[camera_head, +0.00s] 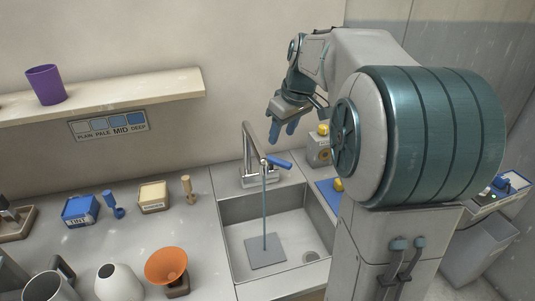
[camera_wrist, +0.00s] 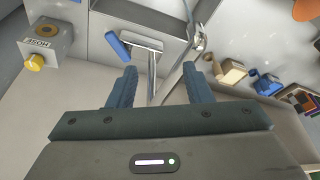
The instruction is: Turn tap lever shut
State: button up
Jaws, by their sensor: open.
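The tap (camera_head: 250,155) is a grey metal fixture behind the sink (camera_head: 226,240), with its blue lever (camera_head: 279,162) sticking out to the right. A thin blue-green column (camera_head: 265,205), which looks like running water, drops from the spout to a grey square plate (camera_head: 266,252) in the sink. In the wrist view the open fingers (camera_wrist: 160,70) point towards the tap (camera_wrist: 150,62). The blue lever (camera_wrist: 117,46) lies just beyond the left finger, apart from it.
A grey box with a yellow knob (camera_head: 322,130) stands right of the tap; the wrist view shows it marked HOSE (camera_wrist: 48,42). A shelf (camera_head: 150,88) with a purple cup (camera_head: 46,84) is on the wall. Bowls, pots and blue tools stand on the left counter.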

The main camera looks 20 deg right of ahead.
aim_at(284, 161)
jog(key=w+d+f+n+y+b, duration=0.1)
jog(key=w+d+f+n+b, duration=0.3)
jog(key=w+d+f, duration=0.55)
jog(key=shift+m, duration=0.5)
jog(key=x, duration=0.4)
jog(key=w+x, duration=0.1)
jog(key=x, duration=0.3)
jog(key=b+x, duration=0.1)
jog(key=x, duration=0.3)
jog(key=shift+w+a+f, duration=0.15)
jog(key=shift+w+a, duration=0.1)
jog(key=shift+w, duration=0.1)
grip_shut()
jog(key=shift+d+y, duration=0.1)
jog(key=shift+y, duration=0.2)
